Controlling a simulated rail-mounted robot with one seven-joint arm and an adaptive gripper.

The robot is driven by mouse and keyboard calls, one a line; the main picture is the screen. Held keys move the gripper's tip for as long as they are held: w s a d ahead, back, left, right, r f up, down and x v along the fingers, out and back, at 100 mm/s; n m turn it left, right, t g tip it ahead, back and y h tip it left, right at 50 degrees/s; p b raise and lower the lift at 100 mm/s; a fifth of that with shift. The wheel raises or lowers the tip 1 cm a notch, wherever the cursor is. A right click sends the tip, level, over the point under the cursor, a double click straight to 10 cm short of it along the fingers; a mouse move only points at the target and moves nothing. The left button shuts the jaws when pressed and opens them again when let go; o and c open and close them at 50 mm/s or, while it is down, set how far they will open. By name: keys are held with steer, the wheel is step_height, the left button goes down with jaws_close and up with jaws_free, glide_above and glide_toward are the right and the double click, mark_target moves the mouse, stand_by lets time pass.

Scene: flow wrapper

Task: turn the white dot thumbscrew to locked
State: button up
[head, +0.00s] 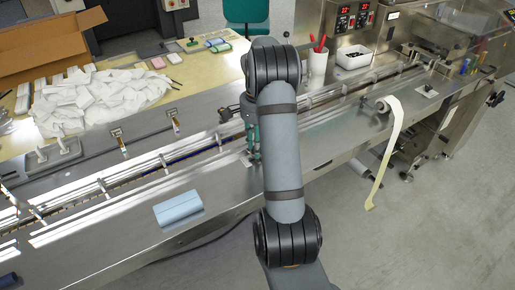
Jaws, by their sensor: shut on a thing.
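My gripper (253,150) points down at the machine's front deck, left of my upright grey arm link, which covers part of it. Its teal fingers are close together, shut on a small thumbscrew at a light plate on the deck. The fingers and my arm hide the thumbscrew, so its white dot and how far it is turned cannot be seen.
A blue block (178,210) lies on the deck to the left front. Metal guide rails (120,195) run along the deck. A similar plate with a dark knob (428,90) sits far right. A pale film strip (388,150) hangs over the front edge.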

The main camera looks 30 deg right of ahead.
steer(key=shift+m+b, duration=0.75)
steer(key=shift+m, duration=1.25)
steer(key=o, duration=1)
steer(key=shift+o, duration=0.7)
step_height(320, 180, up, 12)
